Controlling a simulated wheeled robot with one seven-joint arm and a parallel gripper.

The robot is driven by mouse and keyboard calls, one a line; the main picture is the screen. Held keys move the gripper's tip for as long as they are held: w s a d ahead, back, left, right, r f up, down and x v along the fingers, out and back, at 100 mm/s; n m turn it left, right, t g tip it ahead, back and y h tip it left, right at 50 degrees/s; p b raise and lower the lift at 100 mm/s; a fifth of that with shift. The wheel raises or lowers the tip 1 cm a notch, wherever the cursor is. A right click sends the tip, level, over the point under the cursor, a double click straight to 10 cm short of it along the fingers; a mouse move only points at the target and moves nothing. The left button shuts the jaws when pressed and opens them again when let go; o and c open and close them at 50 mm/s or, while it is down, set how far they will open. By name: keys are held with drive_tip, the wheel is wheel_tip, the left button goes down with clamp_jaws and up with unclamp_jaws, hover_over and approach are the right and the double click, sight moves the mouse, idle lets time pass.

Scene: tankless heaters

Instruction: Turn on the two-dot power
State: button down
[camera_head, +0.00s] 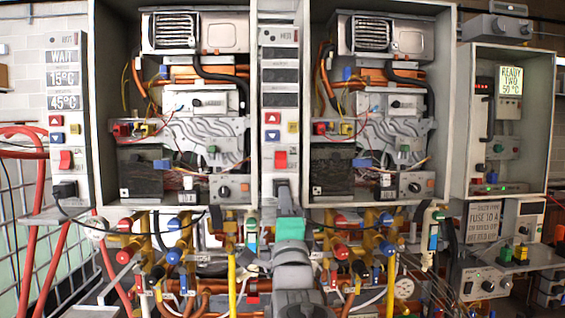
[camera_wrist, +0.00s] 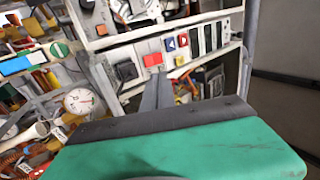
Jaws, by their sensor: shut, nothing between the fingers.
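Two open heater units stand side by side, each with a control strip on its left. The middle strip has a red power switch (camera_head: 280,159), below a blue and a yellow button; its displays are dark. The red switch also shows in the wrist view (camera_wrist: 153,59). The left strip has another red power switch (camera_head: 65,160) and lit displays reading WAIT, 15°C and 45°C. Small white marks show low in each unit, but I cannot read their dots. My gripper (camera_head: 281,184) is shut and empty, just below the middle switch; in the wrist view its fingers (camera_wrist: 160,88) point towards the strip.
A right-hand cabinet (camera_head: 508,120) has a lit READY display. Pipes and valves with red and blue handles (camera_head: 341,252) crowd the space under the heaters. A round gauge (camera_wrist: 79,101) sits left of my fingers in the wrist view.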

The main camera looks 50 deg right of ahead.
sight(280, 154)
drive_tip(key=p+x, duration=0.4)
drive_tip(key=x, duration=0.9)
drive_tip(key=shift+w+d, duration=0.2)
drive_tip(key=shift+w, duration=0.05)
drive_tip(key=shift+r, duration=0.1)
